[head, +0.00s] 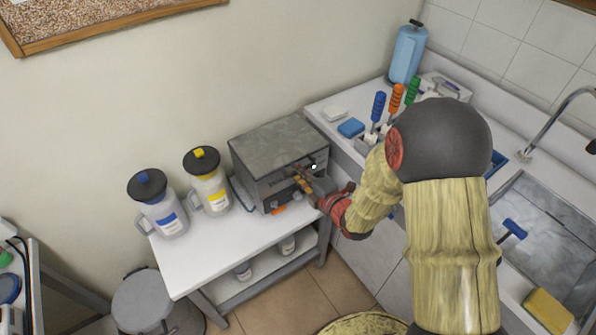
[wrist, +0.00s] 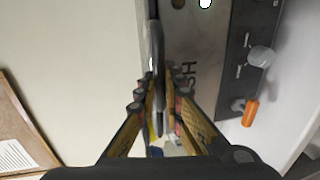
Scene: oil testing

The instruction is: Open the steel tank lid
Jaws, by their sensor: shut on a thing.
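The steel tank (head: 262,186) is a grey metal box at the right end of the white side table. Its flat grey lid (head: 280,140) lies on top and looks closed. My gripper (head: 303,181) is at the tank's front, reaching in from the right. In the wrist view, my gripper (wrist: 157,92) has its fingers on both sides of a shiny metal bar handle (wrist: 153,42) and is shut on it. The tank's front panel (wrist: 195,50) shows dark lettering, knobs and an orange part (wrist: 250,112). My fingers hide part of the handle.
A blue-labelled jug (head: 160,212) and a yellow-labelled jug (head: 208,188) stand left of the tank on the white table (head: 225,252). The counter with colored-handled tools (head: 378,105) and a sink (head: 545,240) is at the right. A round grey bin (head: 150,298) stands at lower left.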

